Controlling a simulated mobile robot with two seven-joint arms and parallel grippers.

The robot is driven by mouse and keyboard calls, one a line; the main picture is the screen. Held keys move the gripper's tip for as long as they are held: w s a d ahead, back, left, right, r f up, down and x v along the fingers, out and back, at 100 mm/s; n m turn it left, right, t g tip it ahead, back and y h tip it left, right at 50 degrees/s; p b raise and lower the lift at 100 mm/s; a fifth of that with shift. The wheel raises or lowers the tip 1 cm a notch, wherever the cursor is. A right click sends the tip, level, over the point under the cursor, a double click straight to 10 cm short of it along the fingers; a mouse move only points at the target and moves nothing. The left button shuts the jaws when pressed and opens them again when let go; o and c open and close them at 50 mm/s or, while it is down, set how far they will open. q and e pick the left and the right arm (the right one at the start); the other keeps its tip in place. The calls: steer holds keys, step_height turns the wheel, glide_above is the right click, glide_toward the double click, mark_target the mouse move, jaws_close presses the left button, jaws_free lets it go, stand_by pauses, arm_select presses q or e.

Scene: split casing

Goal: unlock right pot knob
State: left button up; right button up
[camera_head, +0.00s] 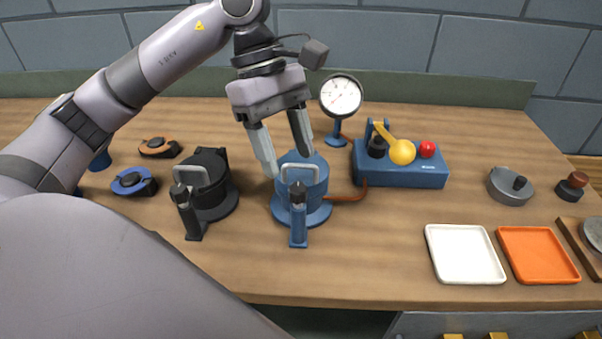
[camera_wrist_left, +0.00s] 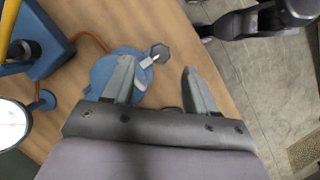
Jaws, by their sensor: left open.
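The right pot (camera_head: 301,178) is blue, with a pale handle on its lid, and stands upright mid-table. Its dark knob (camera_head: 298,190) tops a blue post (camera_head: 298,225) at the pot's front. My left gripper (camera_head: 288,158) is open and empty, pointing down above the blue pot. In the left wrist view the blue pot (camera_wrist_left: 104,74) lies behind the left finger, and the dark many-sided knob (camera_wrist_left: 160,51) shows just beyond the gap between the fingertips (camera_wrist_left: 158,68). I see no contact with the knob. My right gripper is not in view.
A black pot (camera_head: 208,185) with a similar knob post stands close left. A pressure gauge (camera_head: 341,96) and a blue box (camera_head: 400,165) with a yellow lever stand behind right. White (camera_head: 465,280) and orange (camera_head: 538,280) trays lie at front right. The table before the pots is clear.

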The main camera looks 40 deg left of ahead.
mark_target(297, 187)
arm_select(q)
steer(key=x, duration=0.5)
steer(key=c, duration=1.1)
steer(key=shift+o, duration=0.2)
